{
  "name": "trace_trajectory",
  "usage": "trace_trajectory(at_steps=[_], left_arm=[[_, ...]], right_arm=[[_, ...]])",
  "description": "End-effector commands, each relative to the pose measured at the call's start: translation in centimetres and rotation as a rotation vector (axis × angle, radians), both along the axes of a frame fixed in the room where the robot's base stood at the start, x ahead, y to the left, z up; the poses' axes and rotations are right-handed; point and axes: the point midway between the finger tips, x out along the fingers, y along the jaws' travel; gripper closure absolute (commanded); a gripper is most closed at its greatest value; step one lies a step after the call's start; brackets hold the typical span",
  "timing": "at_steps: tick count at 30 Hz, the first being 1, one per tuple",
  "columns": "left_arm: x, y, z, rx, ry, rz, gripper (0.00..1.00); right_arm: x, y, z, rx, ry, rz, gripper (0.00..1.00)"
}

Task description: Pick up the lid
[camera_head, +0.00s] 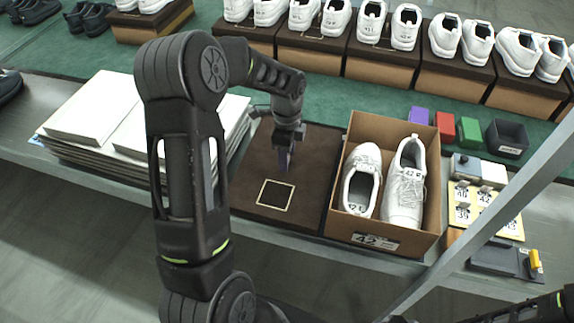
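The lid (312,172) is a flat dark brown panel with a gold-outlined square on it. It lies on the table, left of the open shoebox (427,205). The box holds a pair of white shoes (405,188) and has a label reading 42 on its front. My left gripper (284,166) points down over the back middle part of the lid. It is seen edge-on, so I cannot tell whether its fingers are apart or touch the lid. My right gripper is not in view; only dark parts of my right arm show at the bottom right.
A stack of white sheets (95,108) lies left of the lid, partly behind my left arm. Several boxes with white shoes (380,70) line the back. Small coloured blocks (468,131), a dark tray (507,139) and number cards (487,208) are on the right. A grey post crosses the lower right.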

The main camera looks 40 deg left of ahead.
Motion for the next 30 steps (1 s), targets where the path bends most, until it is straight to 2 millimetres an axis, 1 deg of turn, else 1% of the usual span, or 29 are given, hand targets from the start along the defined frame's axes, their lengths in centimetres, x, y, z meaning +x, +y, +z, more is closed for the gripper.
trace_trajectory(at_steps=[1, 2, 16, 25, 30], left_arm=[[0.0, 0.0, 0.01, 0.0, 0.0, 0.0, 0.58], [0.0, 0.0, 0.01, 0.0, 0.0, 0.0, 0.61], [0.0, 0.0, 0.0, 0.0, 0.0, 0.0, 0.99], [0.02, 0.01, 0.07, 0.0, -0.001, 0.0, 1.0], [0.06, 0.03, 0.7, 0.001, -0.002, 0.0, 1.0]], right_arm=[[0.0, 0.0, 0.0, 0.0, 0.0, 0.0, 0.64], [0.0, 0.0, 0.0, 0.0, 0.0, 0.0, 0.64], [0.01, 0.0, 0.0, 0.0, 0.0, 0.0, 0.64], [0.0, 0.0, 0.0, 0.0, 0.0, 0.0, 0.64], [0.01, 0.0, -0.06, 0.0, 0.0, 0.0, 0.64]])
